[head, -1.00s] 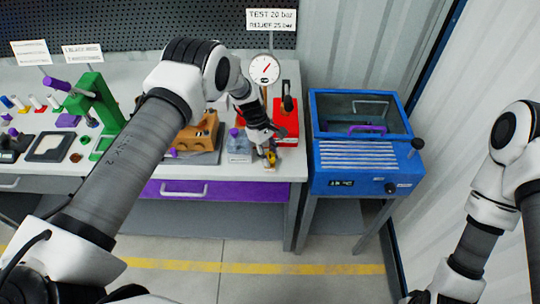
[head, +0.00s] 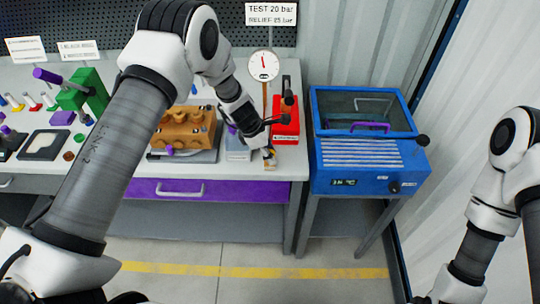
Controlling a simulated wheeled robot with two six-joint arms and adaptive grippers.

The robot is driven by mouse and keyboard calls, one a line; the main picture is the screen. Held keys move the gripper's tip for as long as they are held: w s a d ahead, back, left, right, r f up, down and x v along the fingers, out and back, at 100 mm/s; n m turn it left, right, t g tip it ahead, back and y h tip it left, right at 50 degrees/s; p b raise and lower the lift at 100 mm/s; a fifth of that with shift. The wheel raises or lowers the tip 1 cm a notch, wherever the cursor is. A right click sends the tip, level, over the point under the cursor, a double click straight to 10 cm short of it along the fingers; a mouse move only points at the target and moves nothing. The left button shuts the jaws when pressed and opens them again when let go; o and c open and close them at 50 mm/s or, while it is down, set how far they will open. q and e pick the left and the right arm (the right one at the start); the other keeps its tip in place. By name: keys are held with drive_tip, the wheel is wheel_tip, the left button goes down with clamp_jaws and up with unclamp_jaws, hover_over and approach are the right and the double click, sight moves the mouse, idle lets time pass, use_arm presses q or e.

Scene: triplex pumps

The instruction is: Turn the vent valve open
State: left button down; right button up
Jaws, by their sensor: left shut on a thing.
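The vent valve is a small brass-coloured fitting (head: 270,163) at the front right corner of the bench, in the head view. A red hand pump (head: 286,128) with a dark upright lever stands right behind the gripper. My right gripper is out of view; only its arm shows at the right edge.
An orange-brown pump block (head: 184,130) sits on a grey plate left of the gripper. A pale translucent container (head: 237,148) is close beside the wrist. A green press (head: 90,90) stands farther left. A blue machine with a glass lid (head: 365,150) stands right of the bench.

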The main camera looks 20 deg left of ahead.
use_arm(q)
drive_tip(key=n+b, duration=0.1)
drive_tip(key=n+t+b, duration=0.1)
drive_tip(key=n, duration=0.1)
drive_tip(key=n+y+b, duration=0.1)
drive_tip(key=n+b, duration=0.1)
drive_tip(key=shift+s+f, duration=0.2)
drive_tip(key=shift+f, duration=0.2)
drive_tip(key=shift+r+n+t+y+b, duration=0.1)
drive_tip(key=shift+n+t+y+b, duration=0.55)
drive_tip(key=shift+n, duration=0.75)
drive_tip(key=shift+r, duration=0.1)
drive_tip(key=c, duration=0.8)
unclamp_jaws()
drive_tip(key=shift+w+r, duration=0.1)
drive_tip(key=shift+w, duration=0.05)
